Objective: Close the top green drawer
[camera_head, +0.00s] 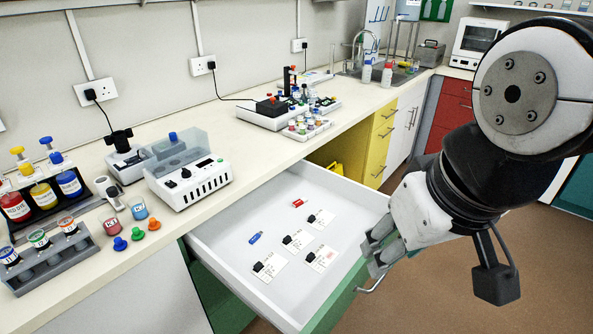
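The top green drawer (212,256) is pulled out from under the bench, its white inside showing and its green front (337,306) facing the lower right. A metal bar handle (373,286) sticks out from that front. My gripper (372,254) is at the upper edge of the drawer front, just above the handle. Its grey fingertips point left toward the drawer. Whether they touch the front, and how far apart they are, I cannot tell. Several white cards with black clips, a blue item (255,238) and a red item (298,203) lie in the drawer.
The bench top (105,286) above carries a white device (188,180), racks of coloured bottles and loose coloured caps. A yellow drawer unit (382,140) and a red one (452,106) stand farther back. Brown floor is clear at the lower right.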

